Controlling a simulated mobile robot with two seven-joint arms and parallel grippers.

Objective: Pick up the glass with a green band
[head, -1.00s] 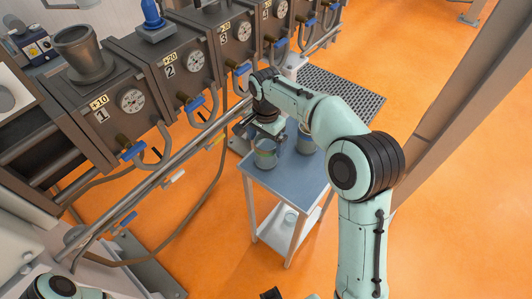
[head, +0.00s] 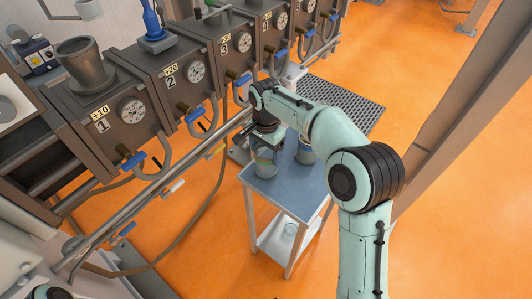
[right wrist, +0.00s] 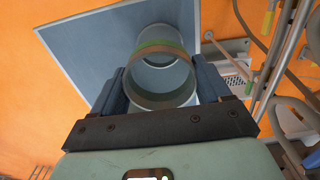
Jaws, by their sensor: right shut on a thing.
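The glass with a green band (head: 264,164) is at the left part of the small blue-grey table (head: 290,193) in the head view. My right gripper (head: 267,143) is above it, pointing down. In the right wrist view the glass (right wrist: 165,76) sits between the two fingers of the gripper (right wrist: 161,88), which are shut on its sides. Its green band and brownish rim show there. I cannot tell whether its base touches the tabletop. A second glass (head: 306,153) stands just right of it, partly behind my arm. My left gripper is not in view.
A row of dark numbered machine units (head: 130,105) with gauges and blue-handled taps runs along the left. A metal rail (head: 190,150) passes in front of them. A dark perforated grate (head: 345,103) lies behind the table.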

